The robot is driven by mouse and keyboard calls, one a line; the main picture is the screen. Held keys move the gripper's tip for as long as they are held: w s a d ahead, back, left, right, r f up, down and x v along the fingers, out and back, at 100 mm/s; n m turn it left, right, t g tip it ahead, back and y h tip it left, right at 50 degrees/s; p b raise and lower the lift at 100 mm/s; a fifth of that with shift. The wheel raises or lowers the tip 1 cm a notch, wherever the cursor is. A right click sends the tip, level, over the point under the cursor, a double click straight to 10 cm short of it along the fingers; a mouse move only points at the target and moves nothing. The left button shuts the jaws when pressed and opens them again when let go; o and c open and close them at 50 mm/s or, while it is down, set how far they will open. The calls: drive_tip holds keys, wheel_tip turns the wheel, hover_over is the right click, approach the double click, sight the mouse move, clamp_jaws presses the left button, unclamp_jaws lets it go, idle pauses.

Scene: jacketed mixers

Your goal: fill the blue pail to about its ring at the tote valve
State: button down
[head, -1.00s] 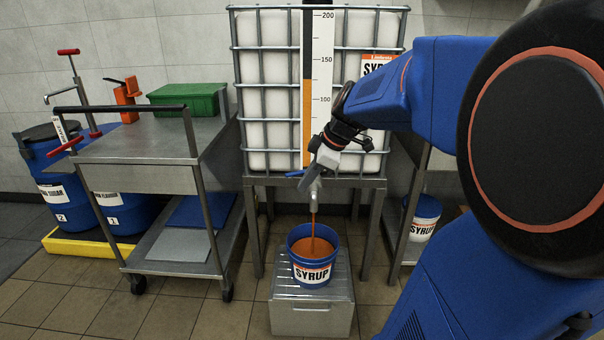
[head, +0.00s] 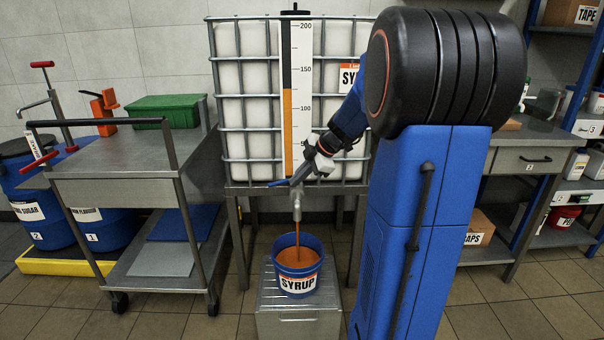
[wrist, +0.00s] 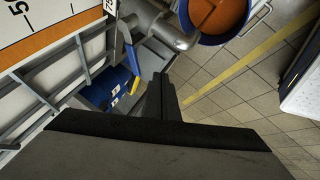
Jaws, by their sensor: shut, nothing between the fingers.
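The blue pail (head: 298,284) with a SYRUP label stands upright on a grey step box under the tote valve (head: 297,203). A stream of orange-brown syrup (head: 297,240) runs from the spout into it. The syrup surface is below the rim; I cannot make out the ring. The pail (wrist: 249,12) also shows at the top of the wrist view, beside the valve pipe (wrist: 175,36). The valve's blue handle (head: 278,183) points left. My gripper (head: 297,179) is shut and empty beside the valve; its dark fingers (wrist: 160,92) also show in the wrist view.
The caged tote (head: 250,130) with a scale strip stands on a steel stand. A cart (head: 120,160) with a green box is at left, and a workbench (head: 535,140) is at right. Floor in front of the cart is clear.

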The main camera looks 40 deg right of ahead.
sight(277, 182)
drive_tip(key=shift+w+a+f, duration=0.15)
drive_tip(key=shift+w+f, duration=0.45)
drive_tip(key=shift+w, duration=0.45)
drive_tip(key=shift+w+a+f, duration=0.2)
drive_tip(key=shift+w+f, duration=0.4)
drive_tip(key=shift+w, duration=0.45)
drive_tip(key=shift+w+a+f, duration=0.15)
drive_tip(key=shift+w+f, duration=0.45)
drive_tip(key=shift+w, duration=0.45)
drive_tip(key=shift+w+a+m+t+h, duration=0.2)
drive_tip(key=shift+w+m+h, duration=0.15)
drive_tip(key=shift+m, duration=0.2)
drive_tip(key=shift+w+a+m+t+h, duration=0.1)
drive_tip(key=shift+w+m+t+h, duration=0.1)
drive_tip(key=shift+w+m+h, duration=0.65)
drive_tip(key=shift+w+m, duration=0.15)
drive_tip(key=shift+m, duration=0.45)
drive_tip(key=shift+w, duration=0.55)
